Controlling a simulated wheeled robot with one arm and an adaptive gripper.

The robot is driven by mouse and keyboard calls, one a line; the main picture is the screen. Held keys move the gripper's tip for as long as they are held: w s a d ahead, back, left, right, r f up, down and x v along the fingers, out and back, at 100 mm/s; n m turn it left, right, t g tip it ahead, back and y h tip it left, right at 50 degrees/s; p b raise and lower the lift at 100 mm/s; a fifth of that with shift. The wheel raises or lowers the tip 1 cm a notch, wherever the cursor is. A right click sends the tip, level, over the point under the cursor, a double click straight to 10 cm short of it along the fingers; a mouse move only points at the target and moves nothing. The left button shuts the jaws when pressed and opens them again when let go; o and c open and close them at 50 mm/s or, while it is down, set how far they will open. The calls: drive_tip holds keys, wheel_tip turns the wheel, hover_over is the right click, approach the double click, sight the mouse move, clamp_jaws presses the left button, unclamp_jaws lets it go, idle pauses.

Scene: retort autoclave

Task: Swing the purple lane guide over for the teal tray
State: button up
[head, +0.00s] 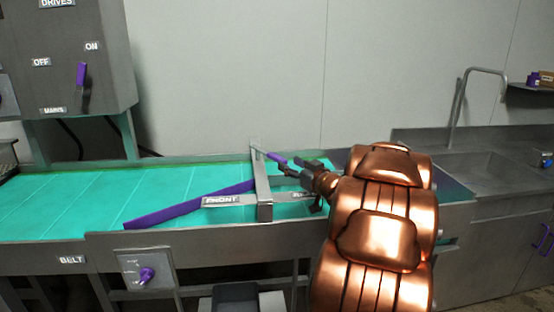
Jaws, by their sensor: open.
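The purple lane guide (190,205) lies diagonally across the teal belt (80,192). Its left end is at the belt's front edge and its right end is near a grey upright bracket (263,185). A short purple grip (277,159) shows just right of the bracket's top. My gripper (292,182) is open, right of the bracket and close to the purple grip; I cannot tell whether they touch. My copper arm hides the belt's right end. I cannot make out a teal tray separate from the teal belt.
A panel with a purple knob (147,274) is on the belt's front frame. A control box (65,60) with a purple lever hangs at upper left. A sink (485,168) stands at right.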

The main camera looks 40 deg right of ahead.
sight(277, 156)
drive_tip(key=shift+y, duration=0.3)
drive_tip(key=shift+w+d+f+p, duration=0.15)
drive_tip(key=shift+w+p, duration=0.2)
drive_tip(key=shift+w, duration=0.9)
drive_tip(key=shift+w+d+f+p, duration=0.1)
drive_tip(key=shift+w+d+p, duration=0.15)
drive_tip(key=shift+w, duration=1)
drive_tip(key=shift+w+d+f+p, duration=0.1)
drive_tip(key=shift+w+p, duration=0.3)
drive_tip(key=shift+w, duration=0.85)
clamp_jaws()
